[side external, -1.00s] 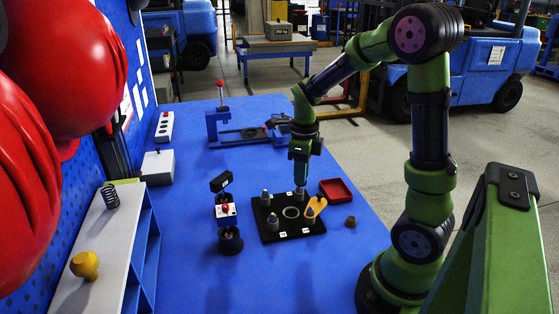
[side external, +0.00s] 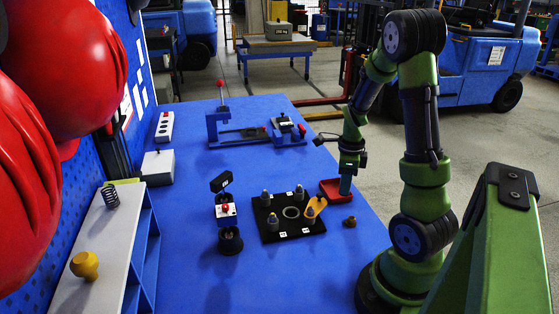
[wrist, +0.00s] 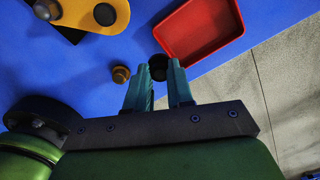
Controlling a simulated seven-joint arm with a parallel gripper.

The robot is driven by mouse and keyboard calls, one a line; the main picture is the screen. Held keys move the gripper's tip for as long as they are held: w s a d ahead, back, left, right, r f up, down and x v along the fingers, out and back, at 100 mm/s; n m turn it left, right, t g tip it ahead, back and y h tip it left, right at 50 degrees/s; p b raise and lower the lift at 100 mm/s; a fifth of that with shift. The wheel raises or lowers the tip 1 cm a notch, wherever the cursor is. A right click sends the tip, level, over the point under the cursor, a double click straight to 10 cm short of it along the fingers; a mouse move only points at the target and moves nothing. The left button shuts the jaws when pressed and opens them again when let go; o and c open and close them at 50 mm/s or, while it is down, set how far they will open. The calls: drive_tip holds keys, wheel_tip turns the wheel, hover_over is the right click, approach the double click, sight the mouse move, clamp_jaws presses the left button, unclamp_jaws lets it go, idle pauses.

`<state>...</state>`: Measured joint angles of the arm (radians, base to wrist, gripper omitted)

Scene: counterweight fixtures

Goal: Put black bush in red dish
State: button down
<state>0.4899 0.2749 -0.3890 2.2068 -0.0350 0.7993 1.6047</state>
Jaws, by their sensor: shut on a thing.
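My gripper (side external: 346,190) is at the red dish (side external: 327,194), with its fingers in front of the dish's right part in the side view. In the wrist view, my gripper (wrist: 158,72) is shut on the black bush (wrist: 158,62), a small dark round piece between the fingertips. There the bush overlaps the near edge of the red dish (wrist: 196,52); its exact height above the dish is unclear. The visible dish floor looks empty. The bush cannot be made out in the side view.
A brown-gold knob-like piece (side external: 350,221) stands on the blue table in front of the dish. Left of the dish is a black board (side external: 262,232) with several grey pegs and a yellow lever (side external: 315,208). The table's right edge is close to the dish.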

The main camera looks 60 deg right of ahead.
hover_over(335, 193)
drive_tip(key=shift+d+f, duration=0.1)
drive_tip(key=shift+f, duration=1.95)
drive_tip(key=shift+f, duration=0.1)
drive_tip(key=c, duration=1)
unclamp_jaws()
